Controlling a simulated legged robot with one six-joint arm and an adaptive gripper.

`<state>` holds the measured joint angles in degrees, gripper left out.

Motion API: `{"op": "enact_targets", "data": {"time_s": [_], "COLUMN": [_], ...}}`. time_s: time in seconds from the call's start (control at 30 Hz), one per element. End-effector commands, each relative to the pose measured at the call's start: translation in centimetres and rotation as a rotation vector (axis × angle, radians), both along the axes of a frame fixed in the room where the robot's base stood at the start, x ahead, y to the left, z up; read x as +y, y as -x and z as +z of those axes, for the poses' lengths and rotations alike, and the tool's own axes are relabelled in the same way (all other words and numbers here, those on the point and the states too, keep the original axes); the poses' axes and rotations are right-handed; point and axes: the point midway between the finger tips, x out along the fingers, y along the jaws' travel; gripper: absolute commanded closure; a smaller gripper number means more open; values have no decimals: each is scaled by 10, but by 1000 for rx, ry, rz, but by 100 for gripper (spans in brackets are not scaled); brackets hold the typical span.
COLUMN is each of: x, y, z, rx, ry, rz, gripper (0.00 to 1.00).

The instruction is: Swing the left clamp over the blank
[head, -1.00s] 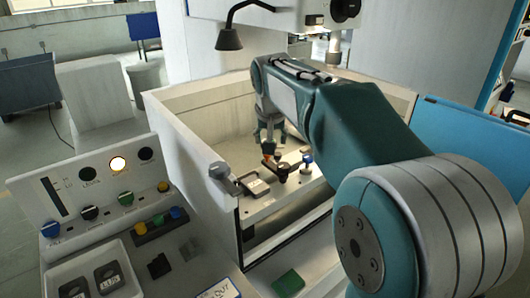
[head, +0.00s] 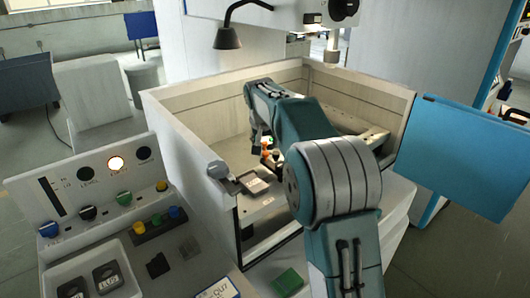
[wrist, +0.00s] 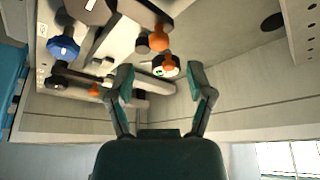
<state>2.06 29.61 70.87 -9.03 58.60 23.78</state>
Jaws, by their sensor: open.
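In the head view my gripper (head: 257,134) hangs inside the pale tank, to the left of an orange-topped clamp part (head: 266,150). In the wrist view my two fingers (wrist: 163,88) are spread with nothing between the tips. An orange knob (wrist: 159,38) on a dark clamp arm lies beyond the fingertips, apart from them. A round dark part with a green and white face (wrist: 165,68) sits close to the tips. A blue knob (wrist: 63,46) and a second orange knob (wrist: 95,90) are to the left. I cannot tell the blank's outline or which clamp covers it.
The tank's front-left wall (head: 185,155) and a grey corner fitting (head: 219,170) stand near my arm. A control panel (head: 100,185) is at left, and a blue panel (head: 465,150) is at right. A lamp (head: 228,38) hangs above the tank.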

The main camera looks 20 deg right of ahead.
Motion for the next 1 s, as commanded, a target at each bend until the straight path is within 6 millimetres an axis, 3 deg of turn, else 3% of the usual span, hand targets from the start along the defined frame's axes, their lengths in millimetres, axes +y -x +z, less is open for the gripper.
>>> {"op": "enact_targets", "data": {"time_s": [0.23, 0.63, 0.67, 0.8, 1.0], "x": [-6, -7, -7, -7, -7], "y": [-14, -18, -18, -18, -18], "z": [-37, -47, -47, -47, -47], "rx": [2, 0, 0, 0, 0], "ry": [0, 0, 0, 0, -1], "rz": [0, 1, 1, 1, 1], "gripper": [32, 32, 36, 99, 100]}}
